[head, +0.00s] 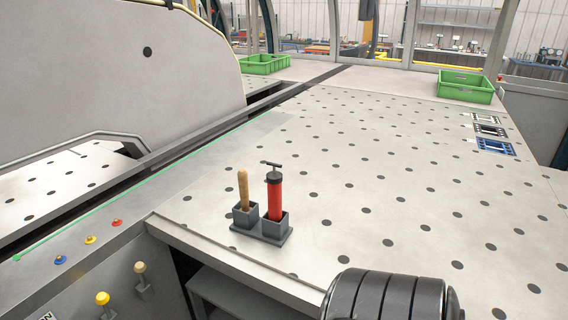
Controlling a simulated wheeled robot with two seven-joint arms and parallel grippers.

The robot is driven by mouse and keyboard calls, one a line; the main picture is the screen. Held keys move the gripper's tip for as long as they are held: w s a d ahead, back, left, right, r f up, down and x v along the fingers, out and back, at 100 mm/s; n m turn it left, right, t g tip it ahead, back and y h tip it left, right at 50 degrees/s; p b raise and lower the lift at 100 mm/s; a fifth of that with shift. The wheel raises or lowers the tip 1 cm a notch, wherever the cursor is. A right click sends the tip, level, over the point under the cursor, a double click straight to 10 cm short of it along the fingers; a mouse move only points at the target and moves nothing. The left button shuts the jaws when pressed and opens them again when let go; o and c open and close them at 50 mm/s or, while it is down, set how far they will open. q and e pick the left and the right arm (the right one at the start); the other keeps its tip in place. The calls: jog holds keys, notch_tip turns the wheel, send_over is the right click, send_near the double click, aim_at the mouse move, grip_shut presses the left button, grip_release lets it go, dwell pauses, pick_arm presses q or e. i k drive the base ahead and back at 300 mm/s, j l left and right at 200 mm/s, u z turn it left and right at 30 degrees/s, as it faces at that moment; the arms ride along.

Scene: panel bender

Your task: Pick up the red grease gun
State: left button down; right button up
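The red grease gun (274,198) stands upright in the right cup of a small dark grey two-cup holder (262,234). It has a red barrel, a dark cap and a black T-handle on top. The lower end of its barrel is hidden inside the cup. The holder sits on the perforated table (400,190), close to its front left edge. Neither of my grippers is in view, and nothing touches the grease gun.
A wooden handle (243,188) stands in the holder's left cup, close beside the grease gun. Green crates (465,88) (264,64) stand at the back. Small flat frames (494,146) lie at the right. A large grey machine panel (110,75) rises at the left. Most of the tabletop is clear.

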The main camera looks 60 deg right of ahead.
aim_at(275, 179)
jog(key=z, duration=1.9)
